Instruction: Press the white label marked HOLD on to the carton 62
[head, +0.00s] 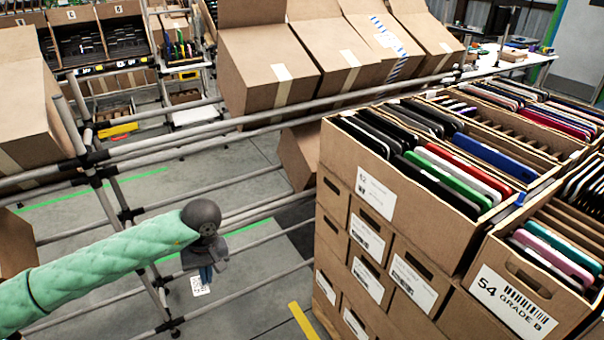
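My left gripper (206,272) hangs fingers-down at the end of my green-sleeved arm, in front of the pipe rack and left of the carton stack. It is small and dark, and its finger gap is not clear. A small white label with dark marks (200,286) shows right at its fingertips; I cannot read it or tell whether it is gripped. An open carton (450,245) full of upright coloured devices tops the stack. The white label on its front has a small number, perhaps 62, not clearly legible. My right gripper is not in view.
A carton marked 54 GRADE B (512,305) stands right of it. Several labelled cartons (368,240) are stacked below. Pipe rails (250,133) cross behind my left gripper, with tilted cartons (268,70) on the rack. Open air separates the gripper from the stack.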

